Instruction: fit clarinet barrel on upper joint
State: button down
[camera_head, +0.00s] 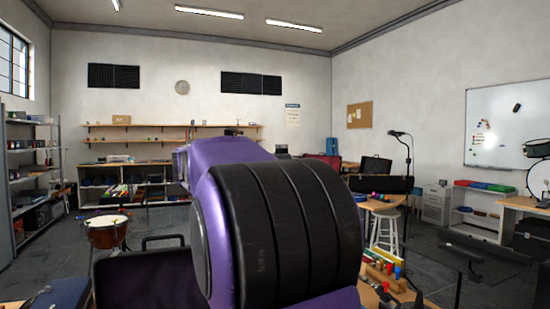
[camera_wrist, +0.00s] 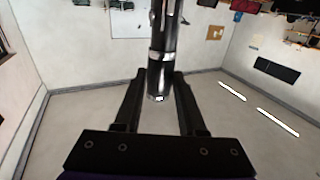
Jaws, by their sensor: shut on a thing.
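In the wrist view, which shows the room upside down, my gripper (camera_wrist: 159,76) is shut on a short black cylinder with silver rings, the clarinet barrel (camera_wrist: 157,82). Its bright ringed end points toward the bottom of the picture. A longer dark piece with silver parts, apparently the upper joint (camera_wrist: 166,22), runs in line with the barrel to the top edge of the picture. The two look end to end; I cannot tell whether they touch or are seated. In the head view my own arm hides the gripper, barrel and joint.
In the head view, a table (camera_head: 389,201) with small items stands right of my arm, near a white stool (camera_head: 386,230) and a microphone stand (camera_head: 408,165). A drum (camera_head: 106,232) stands left. Dark floor (camera_head: 440,250) is partly open at right.

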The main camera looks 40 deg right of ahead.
jog(key=shift+w+f, duration=0.1)
jog(key=shift+f, duration=0.35)
jog(key=c, duration=0.5)
grip_release()
jog(key=shift+w, duration=0.15)
jog(key=shift+o, duration=0.5)
jog(key=shift+r, duration=0.15)
jog(key=shift+r, duration=0.1)
jog(key=shift+c, duration=0.3)
jog(key=v, duration=0.6)
